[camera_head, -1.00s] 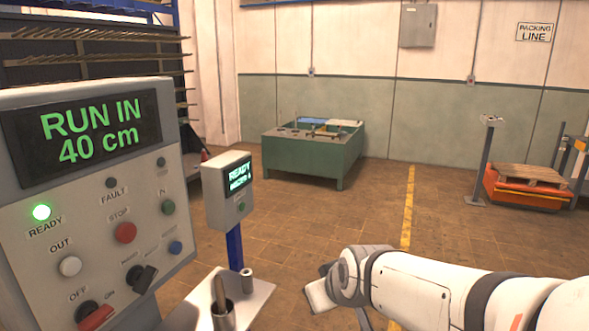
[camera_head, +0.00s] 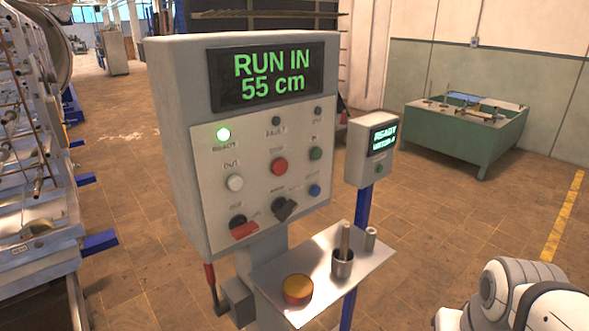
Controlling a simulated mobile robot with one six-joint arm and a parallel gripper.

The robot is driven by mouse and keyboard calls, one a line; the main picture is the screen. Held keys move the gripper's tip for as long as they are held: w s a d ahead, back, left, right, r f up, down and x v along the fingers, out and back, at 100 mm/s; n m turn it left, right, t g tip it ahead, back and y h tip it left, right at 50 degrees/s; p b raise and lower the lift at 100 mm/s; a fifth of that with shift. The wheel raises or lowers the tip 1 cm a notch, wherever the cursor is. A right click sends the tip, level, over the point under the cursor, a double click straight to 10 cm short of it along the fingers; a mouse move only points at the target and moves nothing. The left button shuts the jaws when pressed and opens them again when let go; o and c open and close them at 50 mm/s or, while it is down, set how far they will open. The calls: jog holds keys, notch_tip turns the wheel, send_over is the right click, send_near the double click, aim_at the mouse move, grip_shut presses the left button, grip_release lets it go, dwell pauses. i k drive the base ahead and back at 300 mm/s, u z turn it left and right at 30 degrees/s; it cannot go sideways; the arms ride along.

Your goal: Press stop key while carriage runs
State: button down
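The control box (camera_head: 178,130) stands in the middle of the head view. Its display (camera_head: 268,76) reads "RUN IN 55 cm" in green. The red stop key (camera_head: 279,167) is at the middle of the panel. A white key (camera_head: 235,182) labelled OUT is left of it, and a green key (camera_head: 316,153) is to its right. Part of the carriage (camera_head: 35,225) seems to show at the left edge. My arm is at the lower right, well apart from the panel; my gripper's fingers are not visible.
A smaller display box (camera_head: 371,150) on a blue post stands right of the panel. A green bench (camera_head: 460,135) is behind. Floor at right is open.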

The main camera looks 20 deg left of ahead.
aim_at(279, 167)
jog(key=u, duration=1.05)
